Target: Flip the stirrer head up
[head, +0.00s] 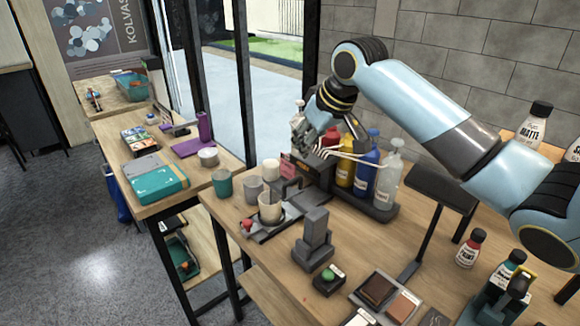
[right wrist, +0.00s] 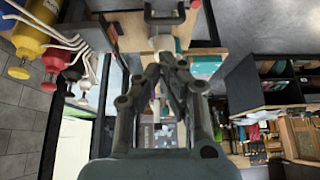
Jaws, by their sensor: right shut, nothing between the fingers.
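The stirrer has a dark flat base (head: 262,234) on the right-hand wooden table, with a red knob (head: 247,224) at its near left end. A pale cup (head: 271,212) stands on it, and a thin rod shows in the cup. The dark stirrer head (head: 286,187) is just above and behind the cup; its exact tilt is hard to tell. My right gripper (head: 299,122) is raised above and behind the stirrer, apart from it. In the right wrist view the fingertips (right wrist: 169,62) are together and empty. My left gripper is out of view.
Pump bottles, red, yellow, blue (head: 364,170) and clear (head: 388,182), stand right of the stirrer, spouts reaching toward my right gripper.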

